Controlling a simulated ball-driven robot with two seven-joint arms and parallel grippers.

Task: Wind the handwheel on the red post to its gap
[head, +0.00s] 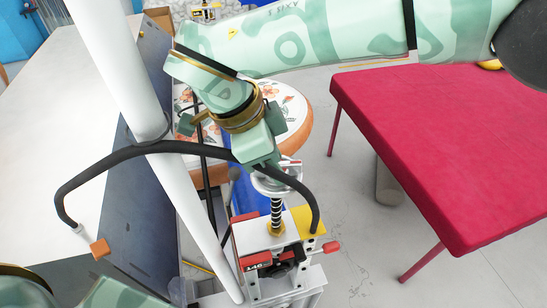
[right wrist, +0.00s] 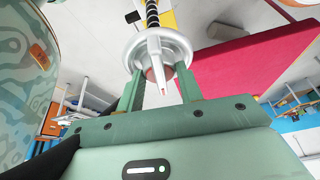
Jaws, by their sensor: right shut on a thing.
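The silver handwheel (head: 289,180) sits on top of an upright black threaded spindle (head: 277,212). The spindle rises from a stand with a red side part (head: 250,236) and a yellow plate (head: 308,221). My right gripper (head: 268,166) comes down from above onto the wheel and is shut on it. In the right wrist view the wheel's round rim (right wrist: 183,44) shows between and beyond the two green fingers, with a pale tapered piece with a red tip at its middle. The gripper and a black cable hide part of the wheel; I cannot make out the gap. My left gripper is out of view.
A round flower-patterned board (head: 290,105) lies behind the stand. A long white table (head: 60,110) is at the left. Grey floor between the stand and the red table is clear.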

